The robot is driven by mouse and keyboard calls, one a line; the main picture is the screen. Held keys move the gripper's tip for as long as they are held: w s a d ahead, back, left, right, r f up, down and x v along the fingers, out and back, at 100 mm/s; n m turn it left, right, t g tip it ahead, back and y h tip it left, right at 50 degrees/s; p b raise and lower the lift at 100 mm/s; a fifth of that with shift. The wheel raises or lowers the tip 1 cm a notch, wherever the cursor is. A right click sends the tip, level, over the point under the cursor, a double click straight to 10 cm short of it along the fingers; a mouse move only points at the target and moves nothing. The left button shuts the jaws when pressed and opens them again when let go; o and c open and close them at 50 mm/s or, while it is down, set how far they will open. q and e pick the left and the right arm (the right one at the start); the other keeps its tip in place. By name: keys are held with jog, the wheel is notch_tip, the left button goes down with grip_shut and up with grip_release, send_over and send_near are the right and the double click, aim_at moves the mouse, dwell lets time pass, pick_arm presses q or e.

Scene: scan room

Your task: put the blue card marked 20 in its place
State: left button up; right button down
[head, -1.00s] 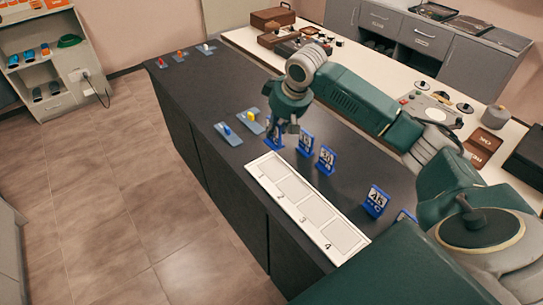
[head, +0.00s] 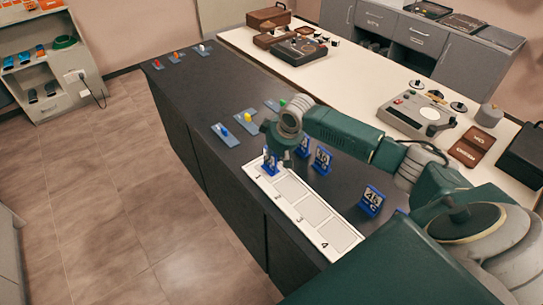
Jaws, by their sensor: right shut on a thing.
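My right gripper (head: 275,152) is shut on a blue card (head: 269,164) and holds it upright at the "1" end of the white numbered tray (head: 333,252). The number on this held card is too small to read, and the gripper hides its top. I cannot tell whether its foot touches the tray. The tray's places 2, 3 and 4 are empty. More blue cards stand behind the tray: one (head: 303,147) partly behind my gripper, one (head: 322,158) beside it, and one marked 45 (head: 371,201) farther right. My left gripper is out of view.
The tray lies on a dark counter (head: 205,90). Blue plates with coloured knobs (head: 224,134) stand left of my gripper, and several more (head: 174,57) lie at the far end. A white bench (head: 370,88) with devices runs behind. My right arm covers the counter's right part.

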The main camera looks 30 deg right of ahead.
jog(key=c, duration=1.7)
grip_release()
jog(key=shift+f, duration=0.15)
jog(key=shift+s+r, duration=0.1)
jog(key=shift+r, duration=0.45)
jog(key=b+v, duration=0.1)
jog(key=v, duration=1)
jog(key=shift+r, duration=0.15)
